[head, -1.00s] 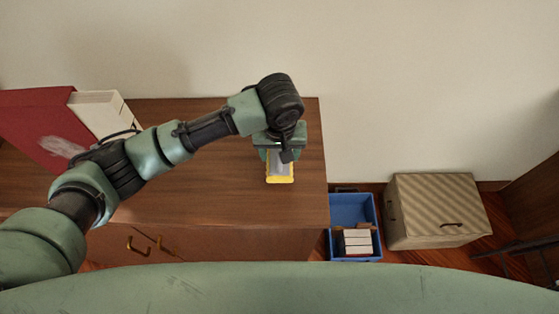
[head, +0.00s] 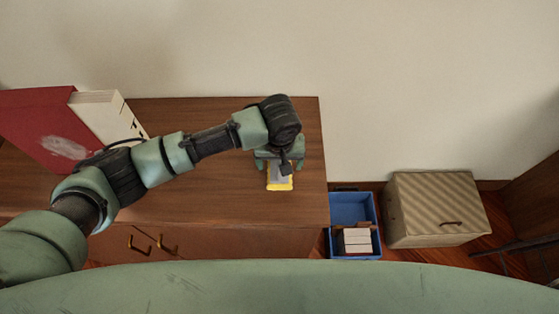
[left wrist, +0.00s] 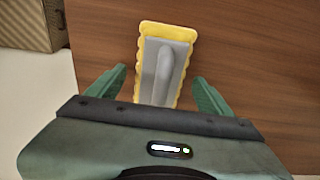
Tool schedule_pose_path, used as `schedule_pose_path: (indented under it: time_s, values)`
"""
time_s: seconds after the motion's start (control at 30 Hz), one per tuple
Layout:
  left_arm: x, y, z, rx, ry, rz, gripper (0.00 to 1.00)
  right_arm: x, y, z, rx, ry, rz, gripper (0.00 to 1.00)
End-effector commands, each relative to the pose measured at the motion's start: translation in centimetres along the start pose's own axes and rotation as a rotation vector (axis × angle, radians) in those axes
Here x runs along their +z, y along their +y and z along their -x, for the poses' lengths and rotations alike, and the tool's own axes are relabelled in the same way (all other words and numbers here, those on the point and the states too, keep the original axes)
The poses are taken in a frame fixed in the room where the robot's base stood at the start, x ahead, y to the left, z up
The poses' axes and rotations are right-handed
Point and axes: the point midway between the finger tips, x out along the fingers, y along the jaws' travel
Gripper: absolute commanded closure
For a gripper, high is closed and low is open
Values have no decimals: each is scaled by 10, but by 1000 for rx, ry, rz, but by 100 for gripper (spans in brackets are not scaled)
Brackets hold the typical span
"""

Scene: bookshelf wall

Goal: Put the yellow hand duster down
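The yellow hand duster (head: 281,187) has a yellow rim and a grey back with a raised grey handle. It appears to lie flat on the brown cabinet top (head: 220,205), near its right end. My left gripper (head: 280,168) is above it and hides its far part in the head view. In the left wrist view the duster (left wrist: 165,62) lies between the two green fingers of my left gripper (left wrist: 158,82). The fingers are spread wide, with gaps on both sides of the duster. My right gripper is not in view.
A red book (head: 45,125) and a white book (head: 108,118) stand at the cabinet's left. On the floor at right are a blue bin (head: 350,208) holding several white items and a striped box (head: 437,205). A pale wall (head: 400,80) rises behind. Cabinet top around the duster is clear.

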Motion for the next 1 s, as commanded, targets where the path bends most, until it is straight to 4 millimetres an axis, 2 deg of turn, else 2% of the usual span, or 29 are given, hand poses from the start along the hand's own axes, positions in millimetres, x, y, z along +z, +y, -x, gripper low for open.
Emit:
schedule_pose_path:
  time_s: [0.27, 0.37, 0.6, 0.8, 1.0]
  values:
    - [-1, 0, 5, 1, 1, -1, 19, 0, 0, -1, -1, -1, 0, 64]
    - [-1, 1, 18, 2, 1, -1, 19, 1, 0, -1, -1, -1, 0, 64]
    - [-1, 1, 70, 4, 4, -2, 19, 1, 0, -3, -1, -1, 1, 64]
    - [-1, 1, 106, 2, 2, 0, 19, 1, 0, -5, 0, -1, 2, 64]
    - [-1, 0, 121, 1, 0, 0, 19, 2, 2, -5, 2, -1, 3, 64]
